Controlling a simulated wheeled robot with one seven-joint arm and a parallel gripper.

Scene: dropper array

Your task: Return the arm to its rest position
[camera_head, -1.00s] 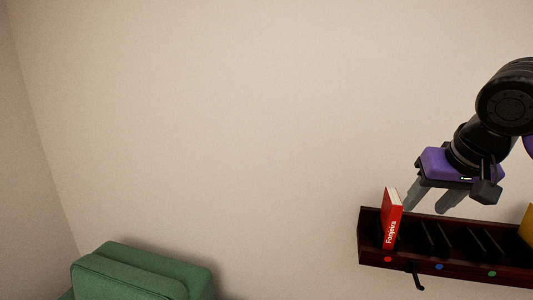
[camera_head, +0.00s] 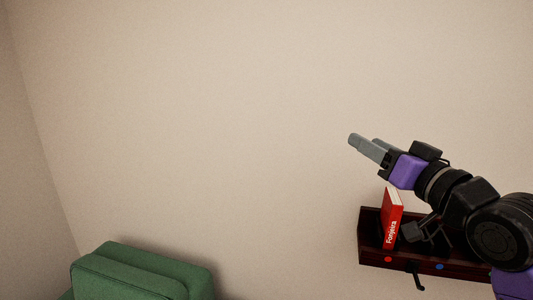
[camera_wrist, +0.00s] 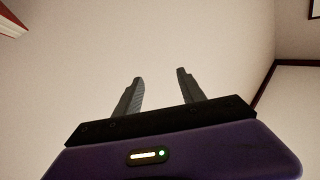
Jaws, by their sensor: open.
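My gripper (camera_head: 366,146), purple with grey fingers, is raised above the wall shelf in the head view, its fingers pointing up and to the left. In the wrist view its two fingers (camera_wrist: 160,90) stand apart with only bare wall between them. It is open and empty. My arm runs from the lower right and hides much of the shelf's right part.
A dark red wooden shelf (camera_head: 371,260) with coloured dots and a hook below is at the lower right. A red book (camera_head: 391,222) leans in its left end. A green armchair (camera_head: 140,272) is at the lower left. The wall between is bare.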

